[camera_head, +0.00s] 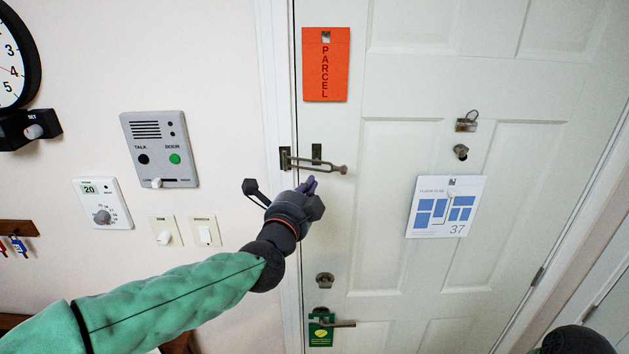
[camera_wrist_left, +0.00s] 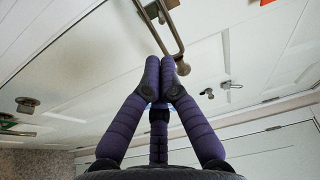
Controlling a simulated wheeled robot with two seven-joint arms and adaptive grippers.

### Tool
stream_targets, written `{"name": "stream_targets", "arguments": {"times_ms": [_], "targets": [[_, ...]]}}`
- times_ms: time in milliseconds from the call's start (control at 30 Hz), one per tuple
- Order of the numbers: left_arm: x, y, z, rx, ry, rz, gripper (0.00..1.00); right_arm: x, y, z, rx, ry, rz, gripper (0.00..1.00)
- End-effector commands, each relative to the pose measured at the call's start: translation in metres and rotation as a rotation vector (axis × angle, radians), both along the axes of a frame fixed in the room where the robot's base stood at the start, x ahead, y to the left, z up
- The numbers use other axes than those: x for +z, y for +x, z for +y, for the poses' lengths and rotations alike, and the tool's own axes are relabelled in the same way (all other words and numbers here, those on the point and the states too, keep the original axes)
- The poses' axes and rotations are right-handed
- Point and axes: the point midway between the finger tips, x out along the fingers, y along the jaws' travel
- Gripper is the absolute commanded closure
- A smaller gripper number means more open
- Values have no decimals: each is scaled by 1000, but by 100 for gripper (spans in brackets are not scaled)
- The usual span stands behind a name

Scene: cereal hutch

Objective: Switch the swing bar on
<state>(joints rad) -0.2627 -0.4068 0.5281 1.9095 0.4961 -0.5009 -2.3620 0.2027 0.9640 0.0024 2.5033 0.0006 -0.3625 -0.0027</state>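The swing bar (camera_head: 322,165) is a bronze U-shaped loop on a plate at the left door edge. It points right across a small dark door plate (camera_head: 316,153). I cannot tell whether it is around a stud. The bar (camera_wrist_left: 176,36) also shows in the left wrist view, its knobbed end beside my fingertips. My left gripper (camera_head: 310,182) is just below the bar. In the left wrist view its purple fingertips (camera_wrist_left: 160,65) are together with nothing visible between them; whether they touch the bar is unclear. My right gripper is not recognisable in view.
On the door are an orange parcel tag (camera_head: 326,75), a small latch (camera_head: 466,122), a notice (camera_head: 446,206) and a lower handle (camera_head: 338,324). Left on the wall are an intercom (camera_head: 160,150), thermostat (camera_head: 103,203) and switches (camera_head: 205,231).

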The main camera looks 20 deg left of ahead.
Motion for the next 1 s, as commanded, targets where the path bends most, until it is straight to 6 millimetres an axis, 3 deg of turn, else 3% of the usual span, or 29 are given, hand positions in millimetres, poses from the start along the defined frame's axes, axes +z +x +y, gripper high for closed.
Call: {"name": "stream_targets", "arguments": {"times_ms": [100,300,800,1000], "targets": [[-2,19,-1,0,-1,2,100,-4,0,0,0,0,0,52],[-1,38,-1,0,-1,1,100,-6,0,0,0,0,0,52],[0,43,-2,0,-1,1,100,-5,0,0,0,0,0,52],[3,52,-5,-1,1,4,100,12,0,0,0,0,0,52]]}}
